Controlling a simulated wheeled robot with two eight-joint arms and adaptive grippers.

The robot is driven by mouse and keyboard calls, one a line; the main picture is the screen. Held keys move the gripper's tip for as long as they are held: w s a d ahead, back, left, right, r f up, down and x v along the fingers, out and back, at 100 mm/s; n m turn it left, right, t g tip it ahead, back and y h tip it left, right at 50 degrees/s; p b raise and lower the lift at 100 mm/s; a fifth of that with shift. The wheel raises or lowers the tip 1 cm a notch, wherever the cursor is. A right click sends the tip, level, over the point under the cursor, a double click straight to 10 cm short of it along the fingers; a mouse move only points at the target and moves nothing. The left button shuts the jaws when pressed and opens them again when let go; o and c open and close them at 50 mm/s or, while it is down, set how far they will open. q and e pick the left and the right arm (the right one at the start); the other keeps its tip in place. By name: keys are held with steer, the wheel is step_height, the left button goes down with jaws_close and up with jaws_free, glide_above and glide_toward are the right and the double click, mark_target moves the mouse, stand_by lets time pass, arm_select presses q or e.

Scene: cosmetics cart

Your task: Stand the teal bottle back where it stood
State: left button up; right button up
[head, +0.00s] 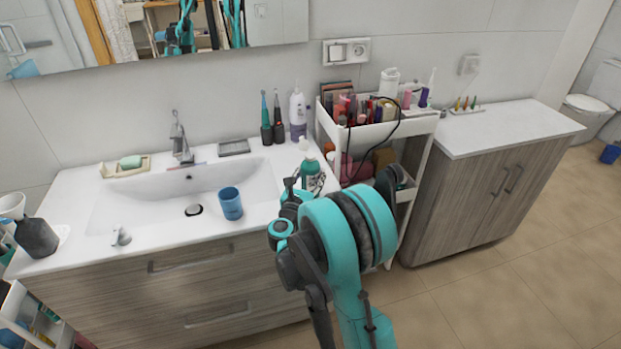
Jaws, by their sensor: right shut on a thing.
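The teal bottle (311,170), with a white label and a white pump top, is upright at the right end of the washbasin counter, beside the cart. My right gripper (297,189) is at its lower left side and shut on it. My arm covers the bottle's lower part, so I cannot tell whether its base touches the counter. My left gripper does not show directly.
The white cart (381,133) full of cosmetics stands right of the counter. A blue cup (230,204) is in the basin. Two dark electric toothbrushes (278,122) and a white-purple bottle (298,114) stand behind. A soap dish (125,167) is at the left.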

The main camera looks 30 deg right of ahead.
steer(key=shift+r, duration=0.15)
steer(key=o, duration=1.4)
steer(key=shift+o, duration=0.2)
